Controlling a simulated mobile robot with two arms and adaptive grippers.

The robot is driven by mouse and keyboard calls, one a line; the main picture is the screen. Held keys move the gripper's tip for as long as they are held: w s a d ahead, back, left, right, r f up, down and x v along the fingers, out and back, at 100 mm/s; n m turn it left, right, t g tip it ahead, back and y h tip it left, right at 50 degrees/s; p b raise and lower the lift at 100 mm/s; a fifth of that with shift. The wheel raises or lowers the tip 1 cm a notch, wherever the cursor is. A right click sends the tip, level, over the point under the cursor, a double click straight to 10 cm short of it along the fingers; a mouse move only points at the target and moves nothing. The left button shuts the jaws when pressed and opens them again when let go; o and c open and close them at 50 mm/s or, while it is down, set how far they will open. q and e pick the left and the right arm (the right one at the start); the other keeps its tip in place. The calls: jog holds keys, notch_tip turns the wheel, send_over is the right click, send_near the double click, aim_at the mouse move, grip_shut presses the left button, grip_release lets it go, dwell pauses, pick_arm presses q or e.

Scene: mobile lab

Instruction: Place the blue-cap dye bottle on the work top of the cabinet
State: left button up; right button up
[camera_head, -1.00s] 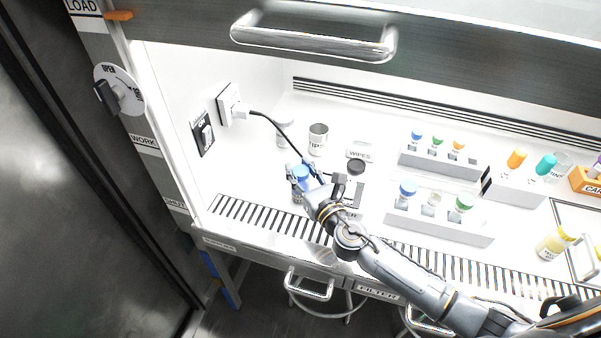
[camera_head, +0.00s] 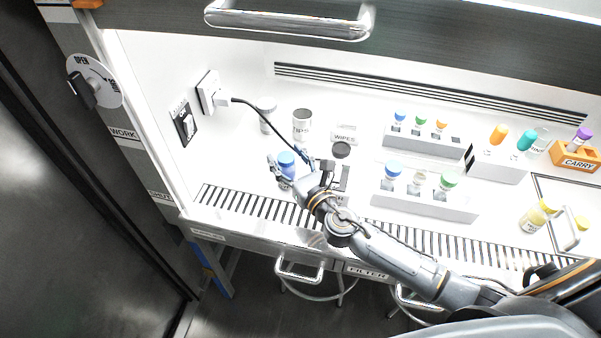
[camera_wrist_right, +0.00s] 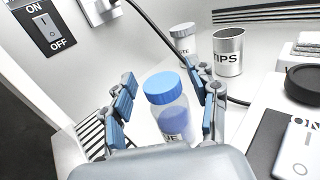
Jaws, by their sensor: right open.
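The blue-cap dye bottle (camera_head: 286,166) stands upright on the white work top (camera_head: 240,160) of the cabinet, at the left part. My right gripper (camera_head: 287,176) is open, with its fingers on either side of the bottle. In the right wrist view the bottle (camera_wrist_right: 168,106) stands between the open blue-padded fingers (camera_wrist_right: 165,112). A gap shows between the left finger and the bottle; the right finger is close to it, and I cannot tell whether it touches. The bottle's lower part is hidden by the gripper body. My left gripper is not in view.
A TIPS can (camera_head: 302,125) and a white-lidded jar (camera_head: 266,118) stand behind the bottle. A black cable runs from the wall plug (camera_head: 213,95) close to my gripper. A black-topped device (camera_head: 341,150) is just right. Racks with vials (camera_head: 425,203) stand further right. A slotted grille (camera_head: 245,203) lines the front.

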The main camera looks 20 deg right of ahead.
jog(key=s+d+b, duration=0.1)
jog(key=s+d, duration=0.1)
jog(key=s, duration=0.8)
jog(key=shift+s+b, duration=0.4)
